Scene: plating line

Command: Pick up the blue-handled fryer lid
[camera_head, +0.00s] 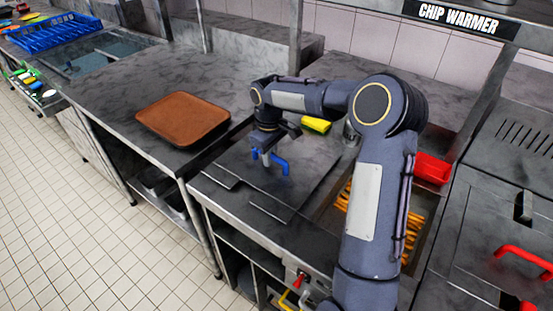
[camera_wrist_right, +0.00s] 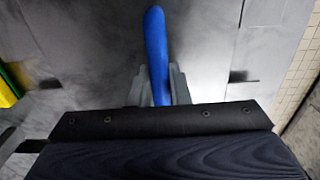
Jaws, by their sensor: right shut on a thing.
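The fryer lid (camera_head: 238,168) is a flat grey metal plate on the counter in the middle of the head view. Its blue handle (camera_head: 281,165) stands up from the plate. My right gripper (camera_head: 265,157) has come down from above and is shut on the blue handle. In the right wrist view the blue handle (camera_wrist_right: 157,60) runs between the two grey fingers (camera_wrist_right: 160,88). The lid appears to lie flat on the counter; I cannot tell whether there is a gap under it. My left gripper is not in view.
A brown tray (camera_head: 183,118) lies on the counter to the left. A yellow-green sponge (camera_head: 316,125) is behind the lid. Chips (camera_head: 411,228) sit in a basin to the right, partly behind my arm. A red-handled lid (camera_head: 525,258) is at far right. A blue rack (camera_head: 50,33) is at far left.

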